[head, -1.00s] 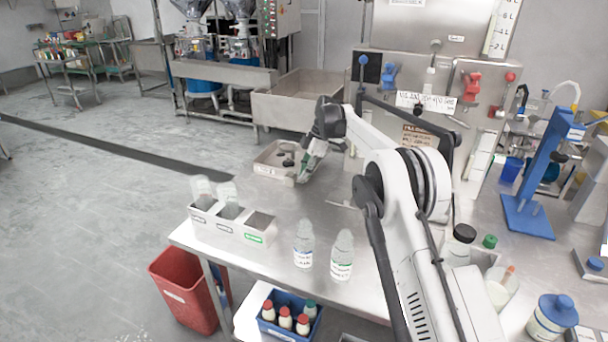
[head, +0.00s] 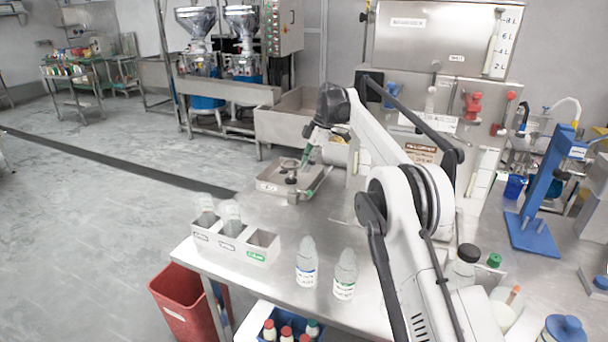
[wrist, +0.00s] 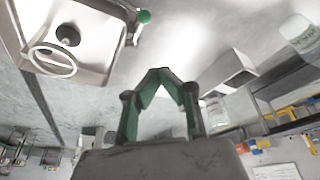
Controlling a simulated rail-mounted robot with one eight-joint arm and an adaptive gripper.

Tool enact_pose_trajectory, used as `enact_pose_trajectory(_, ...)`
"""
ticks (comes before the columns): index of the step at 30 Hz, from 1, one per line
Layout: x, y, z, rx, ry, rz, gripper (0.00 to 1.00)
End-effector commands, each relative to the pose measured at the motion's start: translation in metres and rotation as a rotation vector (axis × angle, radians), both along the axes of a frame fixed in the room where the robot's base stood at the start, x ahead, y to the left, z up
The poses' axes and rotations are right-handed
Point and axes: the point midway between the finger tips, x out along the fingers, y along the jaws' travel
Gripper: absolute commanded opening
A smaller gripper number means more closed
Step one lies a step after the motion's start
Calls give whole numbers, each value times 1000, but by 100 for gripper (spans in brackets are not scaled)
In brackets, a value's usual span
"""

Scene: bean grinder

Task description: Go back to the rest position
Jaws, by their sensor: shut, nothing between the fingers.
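My gripper (head: 305,160) hangs in the air above the back of the steel table (head: 215,268), at the end of my raised arm. In the wrist view its green-lined fingers (wrist: 165,72) meet at the tips with nothing between them. Just below it in the head view is a shallow tray (head: 268,187) with small dark parts in it. The wrist view shows this tray (wrist: 100,68) at the upper left, with a black knob (wrist: 68,35), a pale ring (wrist: 45,58) and a green ball (wrist: 144,16) by its edge. The gripper appears apart from the tray.
A three-part box (head: 230,248) holds two clear bottles at the table's left edge. Two more bottles (head: 306,262) (head: 345,274) stand in front. A steel machine (head: 440,50) with red and blue valves is behind my arm. A blue stand (head: 540,190) is at right.

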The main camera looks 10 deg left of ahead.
Motion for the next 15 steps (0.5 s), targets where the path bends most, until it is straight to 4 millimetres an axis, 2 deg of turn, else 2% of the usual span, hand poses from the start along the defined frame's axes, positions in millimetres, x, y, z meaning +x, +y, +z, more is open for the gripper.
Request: enact_pose_trajectory(15,1,-2,6,-1,0,-6,0)
